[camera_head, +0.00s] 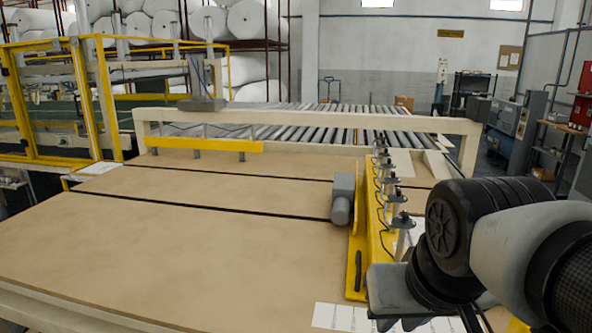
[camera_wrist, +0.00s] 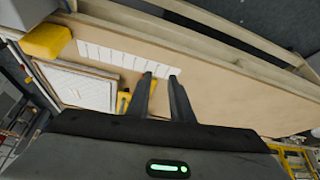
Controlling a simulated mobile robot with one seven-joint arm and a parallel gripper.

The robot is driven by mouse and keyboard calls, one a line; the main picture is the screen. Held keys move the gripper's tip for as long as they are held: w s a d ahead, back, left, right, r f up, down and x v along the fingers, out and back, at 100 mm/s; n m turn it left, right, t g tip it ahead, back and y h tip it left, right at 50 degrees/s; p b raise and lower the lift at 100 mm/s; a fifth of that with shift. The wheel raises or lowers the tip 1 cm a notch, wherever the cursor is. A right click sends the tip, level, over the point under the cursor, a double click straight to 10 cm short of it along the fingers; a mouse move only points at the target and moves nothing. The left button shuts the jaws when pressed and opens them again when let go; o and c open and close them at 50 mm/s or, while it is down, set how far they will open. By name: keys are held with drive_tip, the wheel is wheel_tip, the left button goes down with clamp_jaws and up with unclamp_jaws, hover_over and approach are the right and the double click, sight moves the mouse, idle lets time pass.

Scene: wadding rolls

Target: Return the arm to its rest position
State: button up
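My arm comes in from the right of the head view, with its dark joint and pale link over the right end of the tan table (camera_head: 150,250). My gripper (camera_wrist: 161,76) shows in the wrist view as two dark fingers with a gap between them. It is open and holds nothing. The fingers point over the tan surface near a white marked strip (camera_wrist: 110,56). In the head view the fingers are mostly hidden behind my arm and cut off at the lower edge.
A yellow bar with several black-topped posts (camera_head: 385,205) stands beside my arm, with a grey motor (camera_head: 342,198) to its left. A beige crossbeam (camera_head: 310,120) spans the back, before a roller conveyor (camera_head: 350,108). The table's left part is clear. White rolls (camera_head: 246,20) are stacked behind.

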wheel_tip(320, 180, up, 11)
drive_tip(key=s+p, duration=0.2)
drive_tip(key=p, duration=1)
drive_tip(key=shift+a, duration=0.1)
